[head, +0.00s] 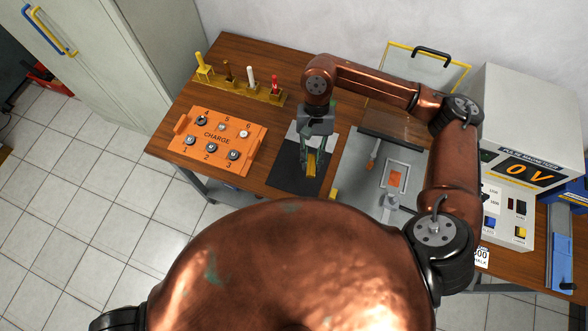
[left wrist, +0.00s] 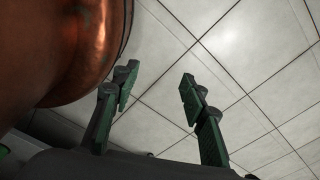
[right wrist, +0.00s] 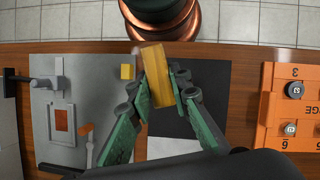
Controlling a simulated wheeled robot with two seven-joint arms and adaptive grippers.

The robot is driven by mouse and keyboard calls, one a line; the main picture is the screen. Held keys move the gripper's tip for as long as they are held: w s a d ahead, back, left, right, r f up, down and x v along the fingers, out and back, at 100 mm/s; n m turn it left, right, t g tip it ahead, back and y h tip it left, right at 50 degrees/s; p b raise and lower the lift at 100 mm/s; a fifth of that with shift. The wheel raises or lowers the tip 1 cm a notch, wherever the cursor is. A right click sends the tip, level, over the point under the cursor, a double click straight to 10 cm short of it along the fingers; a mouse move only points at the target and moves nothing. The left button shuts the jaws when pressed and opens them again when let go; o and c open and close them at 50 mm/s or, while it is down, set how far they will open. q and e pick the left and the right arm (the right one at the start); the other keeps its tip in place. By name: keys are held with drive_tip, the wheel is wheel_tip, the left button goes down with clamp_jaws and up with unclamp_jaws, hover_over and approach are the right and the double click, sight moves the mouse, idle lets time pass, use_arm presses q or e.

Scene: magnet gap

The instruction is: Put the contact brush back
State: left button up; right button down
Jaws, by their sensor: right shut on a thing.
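My right gripper (head: 312,160) points down over a black mat (head: 284,176) on the wooden table. It is shut on a yellow block (right wrist: 157,76), which shows between its fingers in the right wrist view. I cannot tell whether this block is the contact brush or part of it, or whether it touches the mat. A yellow rack (head: 240,88) at the back left holds upright tools with yellow (head: 200,60), brown (head: 228,70), white (head: 251,77) and red (head: 275,83) handles. My left gripper (left wrist: 158,82) is open and empty above the tiled floor.
An orange CHARGE panel (head: 213,141) with numbered sockets lies left of the mat. A grey plate (head: 372,190) with fixtures lies to the right, a small yellow block (right wrist: 127,72) at its edge. A meter (head: 529,171) reading 0 V stands far right.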

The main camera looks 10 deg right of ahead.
drive_tip(key=s+a+f+m+y+b, duration=0.1)
drive_tip(key=s+a+f+m+b, duration=0.2)
drive_tip(key=s+a, duration=0.25)
hover_over(299, 170)
drive_tip(key=shift+t, duration=0.3)
wheel_tip(299, 170, down, 8)
drive_tip(key=shift+w+d+f+p, duration=0.1)
drive_tip(key=shift+d+p, duration=0.05)
drive_tip(key=shift+p, duration=0.2)
drive_tip(key=shift+w+d+f, duration=0.2)
drive_tip(key=shift+w+f, duration=0.3)
drive_tip(key=shift+f, duration=1.75)
use_arm(q)
drive_tip(key=f, duration=0.1)
drive_tip(key=s+f, duration=0.1)
drive_tip(key=f, duration=0.1)
drive_tip(key=shift+s+a, duration=0.2)
drive_tip(key=shift+s, duration=0.05)
